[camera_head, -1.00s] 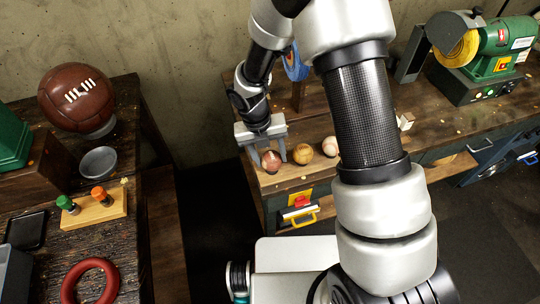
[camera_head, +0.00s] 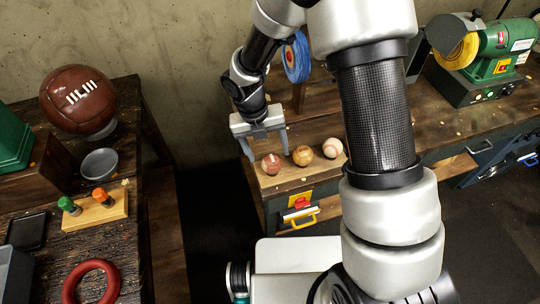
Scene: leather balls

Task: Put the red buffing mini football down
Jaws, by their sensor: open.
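The red mini football (camera_head: 271,164) rests on the wooden workbench top near its left front corner. My gripper (camera_head: 268,155) is open and empty. Its two fingers point down, one on the left and one on the right, just above and behind the small ball as seen here. The ball shows whole in front of the fingers; whether a finger touches it I cannot tell.
A tan ball (camera_head: 302,155) and a whitish baseball (camera_head: 332,147) sit to the right of the red ball. A blue roll (camera_head: 297,58) hangs on a wooden post behind. A green bench grinder (camera_head: 492,62) stands far right. A large brown football (camera_head: 78,99) sits on the left table.

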